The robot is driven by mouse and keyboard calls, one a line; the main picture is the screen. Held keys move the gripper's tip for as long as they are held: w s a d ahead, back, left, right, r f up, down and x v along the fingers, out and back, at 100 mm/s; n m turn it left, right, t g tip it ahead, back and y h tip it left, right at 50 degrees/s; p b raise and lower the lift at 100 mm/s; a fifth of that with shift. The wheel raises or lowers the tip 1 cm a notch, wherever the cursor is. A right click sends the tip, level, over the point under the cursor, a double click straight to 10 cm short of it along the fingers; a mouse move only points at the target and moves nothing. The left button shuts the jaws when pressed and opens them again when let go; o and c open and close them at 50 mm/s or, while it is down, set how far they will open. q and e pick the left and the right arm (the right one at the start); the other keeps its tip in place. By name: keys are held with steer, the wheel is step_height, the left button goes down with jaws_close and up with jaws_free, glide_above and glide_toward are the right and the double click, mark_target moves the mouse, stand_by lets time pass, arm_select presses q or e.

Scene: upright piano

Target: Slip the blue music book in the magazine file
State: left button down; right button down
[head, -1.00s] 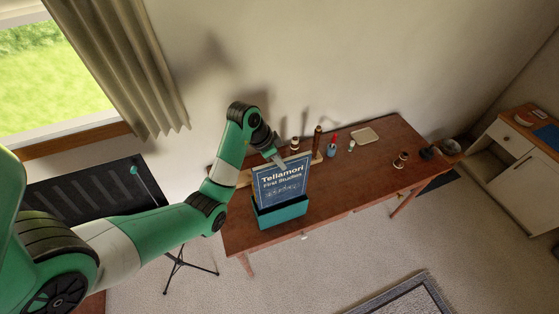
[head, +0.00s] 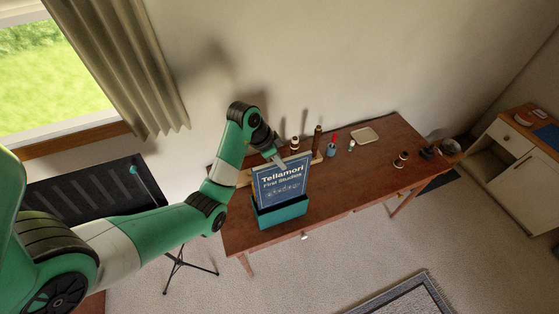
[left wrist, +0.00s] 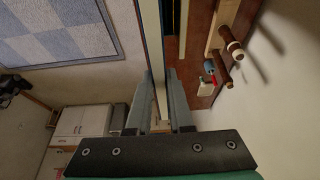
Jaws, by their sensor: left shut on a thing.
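The blue music book (head: 281,183), titled "Tellamori First Studies", stands upright with its cover facing the head camera. Its lower end is inside the teal magazine file (head: 281,215) on the left part of the desk, and the file's front wall hides its bottom edge. My left gripper (head: 279,162) is shut on the top of the book. In the left wrist view the book (left wrist: 158,60) shows edge-on between the two fingers (left wrist: 160,100). Whether the book touches the file's floor is hidden. My right gripper is not in view.
The wooden desk (head: 350,185) carries a blue cup (head: 331,150), a cream tray (head: 365,136) and spools (head: 401,160) to the right of the file. A black music stand (head: 90,195) is at the left. The desk's middle is mostly clear.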

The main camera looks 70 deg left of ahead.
mark_target(266, 174)
arm_select(q)
steer(key=shift+f+b, duration=7.7)
steer(key=shift+f, duration=0.05)
steer(key=c, duration=0.7)
jaws_free()
steer(key=shift+c, duration=0.2)
steer(key=p+v, duration=1.1)
steer(key=p, duration=0.1)
steer(key=shift+a+r+p, duration=0.1)
steer(key=shift+r+p, duration=0.2)
steer(key=shift+s, duration=0.1)
